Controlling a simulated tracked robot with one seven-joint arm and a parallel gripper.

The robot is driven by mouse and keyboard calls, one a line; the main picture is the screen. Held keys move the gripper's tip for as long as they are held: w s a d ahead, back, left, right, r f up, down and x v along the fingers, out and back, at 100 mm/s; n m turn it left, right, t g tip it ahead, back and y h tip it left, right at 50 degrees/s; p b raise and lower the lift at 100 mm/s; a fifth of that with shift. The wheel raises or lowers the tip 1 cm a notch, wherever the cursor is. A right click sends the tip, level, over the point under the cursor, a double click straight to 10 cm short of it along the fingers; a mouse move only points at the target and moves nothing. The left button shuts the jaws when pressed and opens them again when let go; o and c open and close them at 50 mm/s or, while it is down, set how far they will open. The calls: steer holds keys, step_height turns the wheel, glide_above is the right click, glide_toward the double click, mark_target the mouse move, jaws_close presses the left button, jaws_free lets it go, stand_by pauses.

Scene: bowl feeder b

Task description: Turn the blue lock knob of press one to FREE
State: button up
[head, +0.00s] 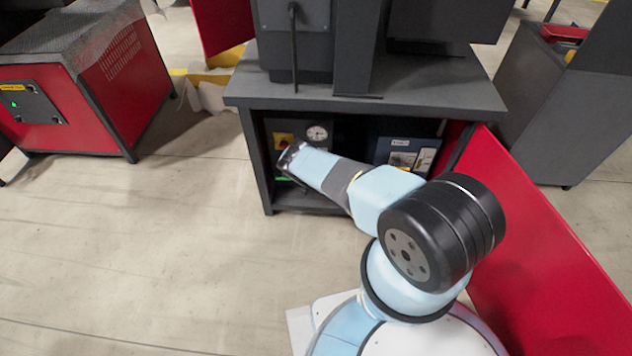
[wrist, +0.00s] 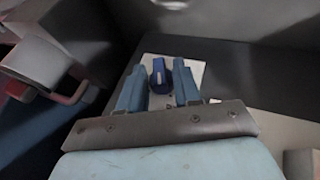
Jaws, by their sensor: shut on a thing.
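The blue lock knob (wrist: 159,77) shows in the wrist view, with a white pointer line on its face running roughly up and down in the picture. It sits on a pale plate (wrist: 195,68). My gripper (wrist: 158,68) has one light-blue finger on each side of the knob and is shut on it. The plate's lettering cannot be read, and its lower part is hidden by the fingers. In the head view my arm reaches into the open lower bay of the dark press cabinet (head: 430,92); the knob cannot be made out there.
In the bay are a yellow panel (head: 284,140), a round gauge (head: 317,133) and a dark blue box (head: 388,150) with labels. An open red door (head: 545,245) stands right of my arm. A red machine (head: 115,75) stands at left. The floor at left is clear.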

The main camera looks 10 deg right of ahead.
steer(key=shift+s+f, duration=0.1)
steer(key=shift+s, duration=0.05)
steer(key=o, duration=0.7)
steer(key=shift+a, duration=0.1)
steer(key=v, duration=1.3)
steer(key=shift+s+a+r, duration=0.1)
steer(key=shift+r, duration=0.15)
